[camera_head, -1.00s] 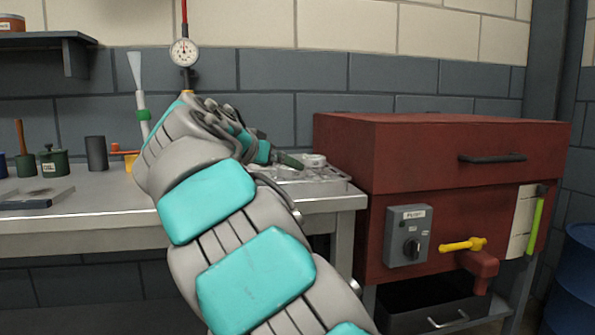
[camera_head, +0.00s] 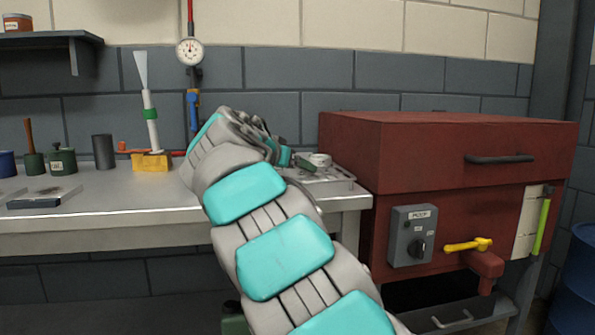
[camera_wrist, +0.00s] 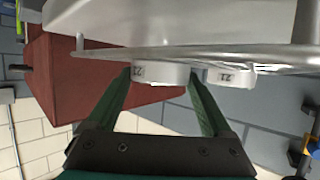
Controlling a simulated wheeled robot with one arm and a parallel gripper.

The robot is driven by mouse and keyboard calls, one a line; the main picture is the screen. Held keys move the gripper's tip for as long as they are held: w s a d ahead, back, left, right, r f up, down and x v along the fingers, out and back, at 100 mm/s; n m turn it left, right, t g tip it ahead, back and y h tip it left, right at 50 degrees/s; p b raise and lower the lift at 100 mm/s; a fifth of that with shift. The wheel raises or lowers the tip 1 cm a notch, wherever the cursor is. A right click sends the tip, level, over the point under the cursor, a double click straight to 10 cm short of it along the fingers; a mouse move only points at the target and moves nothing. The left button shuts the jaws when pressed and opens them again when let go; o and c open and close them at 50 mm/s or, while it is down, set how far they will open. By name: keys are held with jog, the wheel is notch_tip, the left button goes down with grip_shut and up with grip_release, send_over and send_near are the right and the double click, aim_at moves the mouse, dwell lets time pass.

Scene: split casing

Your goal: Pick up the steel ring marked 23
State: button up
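A pale steel ring (camera_wrist: 162,73) shows between the fingertips of my gripper (camera_wrist: 160,82) in the wrist view, with a small dark mark too small to read surely. A second similar ring (camera_wrist: 232,76), also marked, lies beside it, outside the right finger. My gripper's two green fingers are spread wide and look open; I cannot tell whether they touch the first ring. In the head view one ring (camera_head: 320,160) shows in the metal tray (camera_head: 340,184), just right of my gripper (camera_head: 300,160). My arm hides part of the tray and the other ring.
The tray is at the right end of the steel bench (camera_head: 110,205), close to a red cabinet (camera_head: 445,155). A yellow block (camera_head: 151,162) with a white cone tool and a dark cylinder (camera_head: 103,151) stand left. A gauge (camera_head: 189,51) hangs on a pipe behind.

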grip_shut()
dwell(0.4)
jog(key=shift+r, duration=0.15)
jog(key=shift+r, duration=1.6)
